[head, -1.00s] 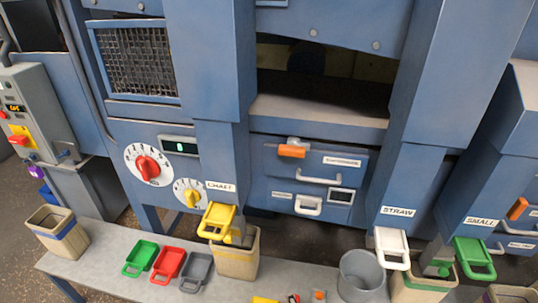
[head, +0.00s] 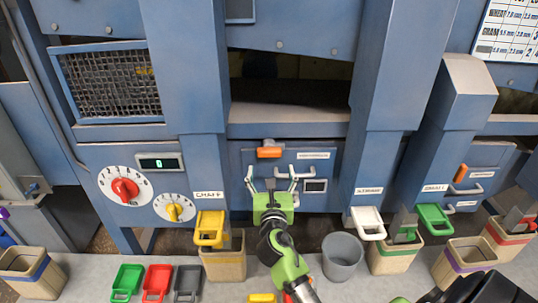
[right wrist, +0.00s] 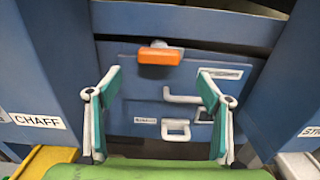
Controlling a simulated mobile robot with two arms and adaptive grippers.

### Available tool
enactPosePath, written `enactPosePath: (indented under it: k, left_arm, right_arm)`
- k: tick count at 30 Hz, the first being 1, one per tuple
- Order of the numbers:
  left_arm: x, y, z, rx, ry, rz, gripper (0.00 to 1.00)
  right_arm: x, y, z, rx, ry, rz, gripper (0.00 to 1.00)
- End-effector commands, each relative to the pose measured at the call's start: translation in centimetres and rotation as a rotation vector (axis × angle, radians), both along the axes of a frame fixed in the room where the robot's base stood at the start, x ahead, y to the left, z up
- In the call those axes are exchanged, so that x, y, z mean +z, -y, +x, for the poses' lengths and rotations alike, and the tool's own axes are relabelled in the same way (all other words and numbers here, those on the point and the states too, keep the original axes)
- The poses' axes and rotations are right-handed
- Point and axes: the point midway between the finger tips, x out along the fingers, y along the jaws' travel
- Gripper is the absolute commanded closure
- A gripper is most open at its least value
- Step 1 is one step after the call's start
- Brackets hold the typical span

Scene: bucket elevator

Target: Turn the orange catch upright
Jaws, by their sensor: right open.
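The orange catch (head: 269,152) lies flat, its long side horizontal, at the top of a blue drawer panel in the middle. It also shows in the right wrist view (right wrist: 159,57), above and beyond my fingers. My right gripper (head: 271,176) is open and empty in front of this panel, below the catch in the picture and apart from it. Its two fingers (right wrist: 160,88) stand wide on either side in the right wrist view. The fingers partly cover the panel's handles in the head view. My left gripper is not in view.
A second orange catch (head: 461,173) stands tilted near upright on a panel at the right. The chaff chute (head: 208,175) and straw chute (head: 365,190) flank the middle panel. A grey bucket (head: 342,257) and bins stand on the bench below.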

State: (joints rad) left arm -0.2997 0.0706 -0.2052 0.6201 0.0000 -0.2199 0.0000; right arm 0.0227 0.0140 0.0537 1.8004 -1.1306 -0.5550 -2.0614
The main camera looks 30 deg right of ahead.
Motion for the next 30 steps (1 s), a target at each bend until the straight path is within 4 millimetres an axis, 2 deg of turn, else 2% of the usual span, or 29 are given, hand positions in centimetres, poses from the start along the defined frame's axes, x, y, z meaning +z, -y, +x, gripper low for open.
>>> enactPosePath:
  k: [6, 12, 18, 26, 27, 30]
  left_arm:
    - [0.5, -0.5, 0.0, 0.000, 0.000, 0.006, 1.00]
    - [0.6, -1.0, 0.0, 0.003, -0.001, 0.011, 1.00]
    - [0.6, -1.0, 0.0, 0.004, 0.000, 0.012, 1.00]
    - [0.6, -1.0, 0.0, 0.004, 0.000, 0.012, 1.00]
    - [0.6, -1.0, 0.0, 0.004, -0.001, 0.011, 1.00]
    - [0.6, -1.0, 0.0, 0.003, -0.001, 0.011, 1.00]
  right_arm:
    - [0.1, 2.4, 4.0, -0.001, 0.001, 0.000, 0.28]
    - [0.0, 3.9, 6.4, 0.000, 0.000, 0.002, 0.28]
    - [0.0, 4.5, 7.4, 0.001, 0.001, 0.003, 0.28]
    - [0.0, 4.6, 7.5, 0.001, 0.001, 0.003, 0.28]
    - [0.0, 4.6, 7.5, 0.001, 0.001, 0.003, 0.33]
    - [-0.1, 4.6, 7.5, 0.001, 0.001, 0.003, 0.59]
